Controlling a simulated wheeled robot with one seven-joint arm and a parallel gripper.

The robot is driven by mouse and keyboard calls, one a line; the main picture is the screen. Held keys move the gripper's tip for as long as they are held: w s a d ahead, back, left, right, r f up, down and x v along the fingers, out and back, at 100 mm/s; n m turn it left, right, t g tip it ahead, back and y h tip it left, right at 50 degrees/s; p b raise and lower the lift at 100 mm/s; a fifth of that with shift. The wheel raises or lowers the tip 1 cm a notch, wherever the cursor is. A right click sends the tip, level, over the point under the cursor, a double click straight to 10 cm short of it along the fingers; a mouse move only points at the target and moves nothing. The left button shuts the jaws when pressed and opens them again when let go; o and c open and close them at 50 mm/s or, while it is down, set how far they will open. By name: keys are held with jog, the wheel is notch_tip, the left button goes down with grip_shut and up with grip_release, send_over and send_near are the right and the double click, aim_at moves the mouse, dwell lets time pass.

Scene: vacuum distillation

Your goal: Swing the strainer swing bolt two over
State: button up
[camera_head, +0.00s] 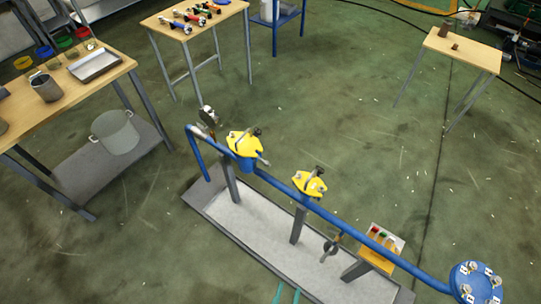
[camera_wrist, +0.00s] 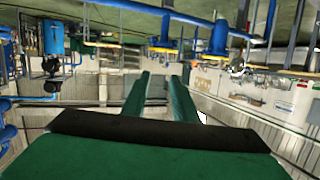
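A round blue flanged head (camera_head: 477,285) stands at the lower right in the head view, at the end of a blue pipe. Several metal bolts with small white tags sit around its rim; I take it for the strainer. The tag numbers are too small to read, so I cannot tell which bolt is two.
The blue pipe (camera_head: 385,250) runs above a grey tray (camera_head: 245,218) and carries two yellow-topped fittings (camera_head: 311,183). A small box with coloured buttons (camera_head: 383,242) is beside the pipe. Wooden tables (camera_head: 460,48) stand farther back. Floor right of the pipe is clear.

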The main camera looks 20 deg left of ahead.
jog(key=w+f+m+g, duration=0.1)
jog(key=w+f+m, duration=0.4)
jog(key=w+f, duration=0.4)
jog(key=m+g+y, duration=0.1)
jog(key=m+y, duration=0.8)
jog(key=y, duration=0.1)
send_near(268, 164)
jog(key=x, duration=1)
jog(key=shift+a+f, duration=0.15)
jog(key=shift+f, duration=0.05)
grip_shut()
